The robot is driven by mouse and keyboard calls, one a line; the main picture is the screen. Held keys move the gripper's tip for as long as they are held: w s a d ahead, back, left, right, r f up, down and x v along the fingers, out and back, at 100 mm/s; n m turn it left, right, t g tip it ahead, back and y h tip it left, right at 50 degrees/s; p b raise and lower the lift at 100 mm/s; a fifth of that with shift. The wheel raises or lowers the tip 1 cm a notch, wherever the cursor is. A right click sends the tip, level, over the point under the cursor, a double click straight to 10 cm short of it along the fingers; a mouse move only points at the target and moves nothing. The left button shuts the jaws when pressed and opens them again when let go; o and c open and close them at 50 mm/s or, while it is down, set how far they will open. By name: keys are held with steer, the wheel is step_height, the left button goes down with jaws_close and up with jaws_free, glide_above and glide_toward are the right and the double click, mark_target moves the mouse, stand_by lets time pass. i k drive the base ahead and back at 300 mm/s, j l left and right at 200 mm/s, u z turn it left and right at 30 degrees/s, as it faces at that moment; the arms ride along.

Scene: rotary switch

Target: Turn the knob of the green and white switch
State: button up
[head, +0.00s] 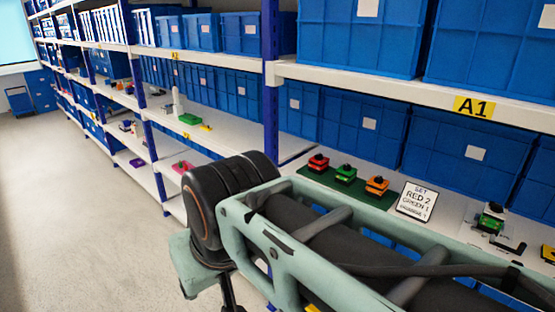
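A green switch with a dark knob on a whitish base (490,219) stands on the shelf at the right, beyond my arm. It is small, and I cannot read its knob's setting. Another green switch with a dark top (345,174) sits on a dark green board (383,197), between a red switch (318,162) and an orange switch (377,186). My arm crosses the lower foreground and covers part of the shelf. My gripper's fingers cannot be made out in this view.
A white sign (417,201) reads "SET RED 2 GREEN 1" with a blurred last line. A black bent piece (511,247) lies near the right switch. Blue bins (368,127) line the shelf's back. An upper shelf edge (400,90) runs above. The floor (70,200) at left is clear.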

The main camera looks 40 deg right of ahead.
mark_target(497, 208)
steer(key=z, duration=2.8)
steer(key=i+l+u, duration=0.1)
steer(key=i, duration=0.4)
steer(key=i+l, duration=0.15)
steer(key=i, duration=0.3)
steer(key=k+j, duration=0.15)
steer(key=j, duration=0.2)
steer(key=k+j+u, duration=0.1)
steer(key=j, duration=0.25)
steer(key=i+j, duration=0.25)
steer(key=i, duration=0.2)
steer(key=u, duration=0.05)
